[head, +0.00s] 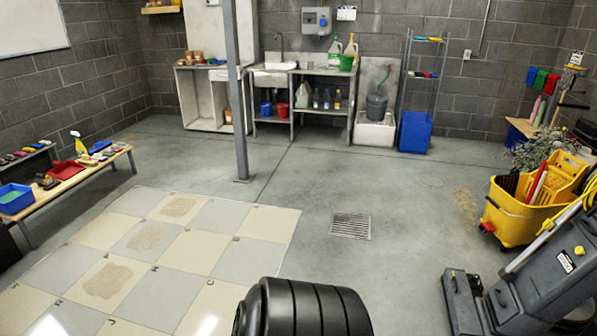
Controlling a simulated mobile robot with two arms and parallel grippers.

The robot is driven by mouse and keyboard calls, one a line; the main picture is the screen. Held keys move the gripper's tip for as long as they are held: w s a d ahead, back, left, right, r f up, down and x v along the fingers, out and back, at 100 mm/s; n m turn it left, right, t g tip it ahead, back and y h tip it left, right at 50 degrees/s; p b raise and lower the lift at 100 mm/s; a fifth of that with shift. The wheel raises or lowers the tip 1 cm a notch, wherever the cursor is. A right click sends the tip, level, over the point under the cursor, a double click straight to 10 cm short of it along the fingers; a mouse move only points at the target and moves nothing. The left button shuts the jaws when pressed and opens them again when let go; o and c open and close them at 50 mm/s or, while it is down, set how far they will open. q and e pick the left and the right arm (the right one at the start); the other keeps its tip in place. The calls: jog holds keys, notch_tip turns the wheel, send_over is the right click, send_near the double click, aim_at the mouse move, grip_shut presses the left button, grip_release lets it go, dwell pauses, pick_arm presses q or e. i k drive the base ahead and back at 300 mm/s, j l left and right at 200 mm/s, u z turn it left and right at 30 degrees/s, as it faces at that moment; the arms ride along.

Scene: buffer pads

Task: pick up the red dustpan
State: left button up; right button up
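A red object that looks like the dustpan (66,170) lies on the low wooden bench (48,197) at the left, between a blue tray and a yellow spray bottle. It is small in the head view, so its handle is hard to make out. Neither of my grippers is in view.
A blue tray (15,199) and a yellow spray bottle (79,145) share the bench. A tiled floor patch (190,250) lies in front of it. A grey post (238,110) stands mid-room. A yellow mop bucket (515,215) and a floor machine (545,275) stand at right.

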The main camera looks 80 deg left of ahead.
aim_at(65, 170)
jog(key=j+u, duration=0.15)
jog(key=u, duration=0.3)
jog(key=j+u, duration=0.15)
jog(key=u, duration=0.3)
jog(key=j+u, duration=0.15)
jog(key=u, duration=0.3)
jog(key=j+u, duration=0.2)
jog(key=u, duration=0.25)
jog(key=j+u, duration=0.1)
jog(key=u, duration=0.3)
jog(key=i+j+u, duration=0.1)
jog(key=u, duration=0.35)
jog(key=i+j+u, duration=0.55)
jog(key=u, duration=0.2)
jog(key=i+j+u, duration=0.1)
jog(key=i+u, duration=0.4)
jog(key=i, duration=1.2)
